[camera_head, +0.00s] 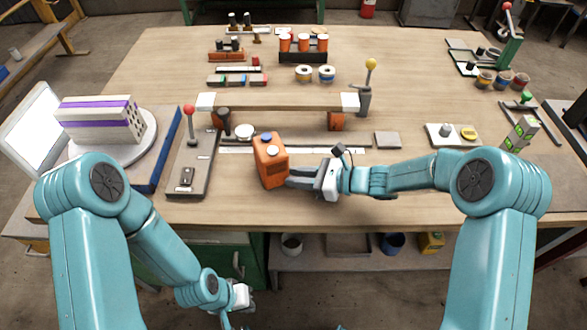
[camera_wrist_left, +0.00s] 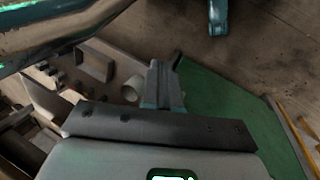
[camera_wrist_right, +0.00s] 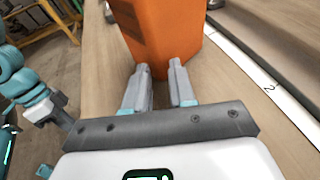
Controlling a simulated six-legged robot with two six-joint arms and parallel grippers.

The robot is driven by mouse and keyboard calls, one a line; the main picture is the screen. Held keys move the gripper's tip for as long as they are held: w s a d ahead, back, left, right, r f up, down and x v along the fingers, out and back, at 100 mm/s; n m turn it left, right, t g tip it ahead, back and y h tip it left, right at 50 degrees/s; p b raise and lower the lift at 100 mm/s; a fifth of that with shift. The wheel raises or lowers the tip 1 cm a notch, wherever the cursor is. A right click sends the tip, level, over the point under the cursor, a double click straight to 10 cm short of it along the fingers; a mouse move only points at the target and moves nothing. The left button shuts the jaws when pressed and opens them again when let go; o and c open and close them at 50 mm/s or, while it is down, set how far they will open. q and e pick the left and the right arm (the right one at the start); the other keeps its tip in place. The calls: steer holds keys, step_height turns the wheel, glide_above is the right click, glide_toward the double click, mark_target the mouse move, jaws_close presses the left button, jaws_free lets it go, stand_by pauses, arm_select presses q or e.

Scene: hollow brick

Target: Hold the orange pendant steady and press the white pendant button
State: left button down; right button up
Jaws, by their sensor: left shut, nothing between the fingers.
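The orange pendant (camera_head: 270,170) stands on the table near its front edge, left of my right gripper. A white button (camera_head: 271,151) and a blue button (camera_head: 266,137) show on its upper face. My right gripper (camera_head: 288,179) is low at the pendant's right side. In the right wrist view its fingers (camera_wrist_right: 160,68) are apart, with the pendant (camera_wrist_right: 165,25) directly beyond and between the tips. I cannot tell whether they touch it. My left gripper (camera_head: 235,312) hangs below the table's front edge, far from the pendant. Its fingers (camera_wrist_left: 165,88) are together and empty.
Left of the pendant is a grey lever box (camera_head: 190,170) with a red knob. Behind it, a raised wooden shelf (camera_head: 280,101) spans orange supports. A white-and-purple block (camera_head: 100,118) sits on a turntable at left. The table right of my right gripper is mostly clear.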

jaws_close()
steer(key=o, duration=1.4)
jaws_free()
